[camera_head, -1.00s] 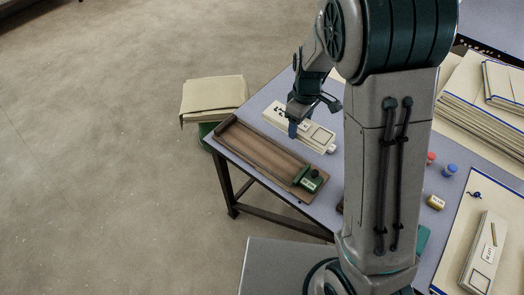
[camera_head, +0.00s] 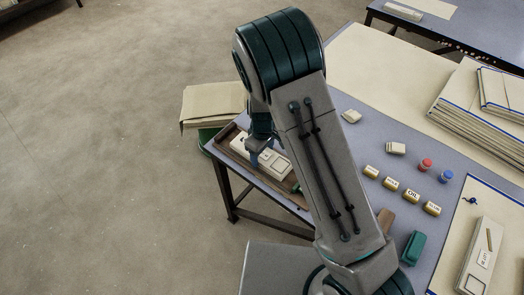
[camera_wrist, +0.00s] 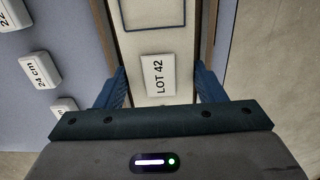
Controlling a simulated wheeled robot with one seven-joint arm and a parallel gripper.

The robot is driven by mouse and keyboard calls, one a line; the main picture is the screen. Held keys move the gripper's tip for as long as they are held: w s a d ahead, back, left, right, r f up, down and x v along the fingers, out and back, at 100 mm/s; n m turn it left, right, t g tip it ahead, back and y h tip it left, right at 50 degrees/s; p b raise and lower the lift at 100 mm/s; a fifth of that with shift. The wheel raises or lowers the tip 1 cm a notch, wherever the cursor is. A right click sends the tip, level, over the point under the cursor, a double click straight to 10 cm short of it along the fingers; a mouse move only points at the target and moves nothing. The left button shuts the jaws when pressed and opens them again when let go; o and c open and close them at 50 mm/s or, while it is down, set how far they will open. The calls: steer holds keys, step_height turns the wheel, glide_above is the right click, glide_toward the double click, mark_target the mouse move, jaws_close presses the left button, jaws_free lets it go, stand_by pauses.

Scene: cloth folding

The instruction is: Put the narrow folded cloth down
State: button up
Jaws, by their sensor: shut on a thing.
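The narrow folded cloth (camera_head: 273,164) is cream, with a printed square outline and a white tag. In the wrist view the cloth (camera_wrist: 154,45) carries a "LOT 42" tag and lies between my blue fingers. My gripper (camera_head: 256,157) is shut on its near end; the gripper (camera_wrist: 160,86) has one finger along each side. The long brown wooden tray (camera_head: 221,143) is under the cloth, and its walls (camera_wrist: 101,28) run along both sides of it. I cannot tell whether the cloth touches the tray floor. My arm hides the tray's right end.
A stack of beige cloth (camera_head: 212,102) stands left of the table. Small white size blocks (camera_wrist: 41,72) lie beside the tray. Another folded cloth (camera_head: 482,257) lies far right.

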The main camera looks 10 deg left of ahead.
mark_target(263, 153)
steer(key=shift+f, duration=0.2)
steer(key=o, duration=1)
steer(key=shift+o, duration=0.2)
steer(key=shift+r, duration=0.15)
step_height(263, 153, up, 11)
steer(key=s+d+r+m+t+y, duration=0.1)
steer(key=s+d+r+m, duration=0.2)
steer(key=d+r, duration=0.3)
steer(key=s+d+r+m, duration=0.3)
steer(key=d+r, duration=0.3)
steer(key=d, duration=0.1)
steer(key=s+d+r+m+t, duration=0.1)
steer(key=s+d+r+m, duration=0.1)
steer(key=s+d+m, duration=0.1)
steer(key=s+d+r+m+h, duration=0.1)
steer(key=s+d+r+m, duration=0.1)
steer(key=s+d, duration=0.4)
steer(key=shift+s+d+m+t+b, duration=0.25)
steer(key=shift+s+m+t+b, duration=0.25)
steer(key=shift+s, duration=0.75)
